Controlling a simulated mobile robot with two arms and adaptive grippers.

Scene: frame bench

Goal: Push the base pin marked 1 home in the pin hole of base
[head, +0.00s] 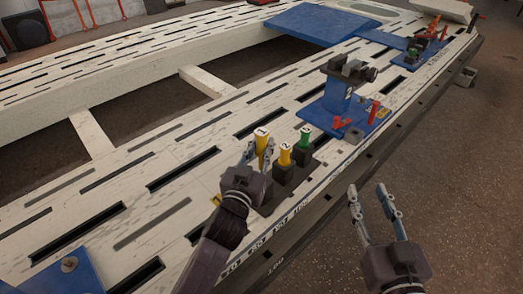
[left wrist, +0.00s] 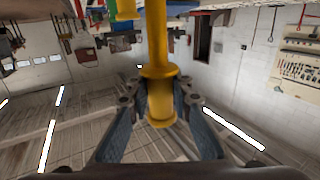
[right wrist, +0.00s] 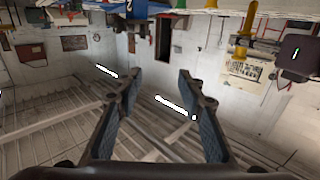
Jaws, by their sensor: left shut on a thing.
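A yellow pin (head: 262,141) with a pale mark on its top stands upright at the dark pin blocks; the mark is too small to read surely. My left gripper (head: 258,153) is shut on this pin, which also shows between its fingers in the left wrist view (left wrist: 159,95). The pin's lower end is hidden in the head view. My right gripper (head: 370,200) is open and empty beyond the bench's near edge; its spread fingers show in the right wrist view (right wrist: 157,88). I cannot tell which blue fixture is the base.
A second yellow pin (head: 285,155) and a green pin (head: 304,139) stand in dark blocks close by. A blue fixture (head: 337,95) with red clamps (head: 373,111) is further along the slotted white bench (head: 165,165). Another blue plate (head: 62,280) lies at bottom left.

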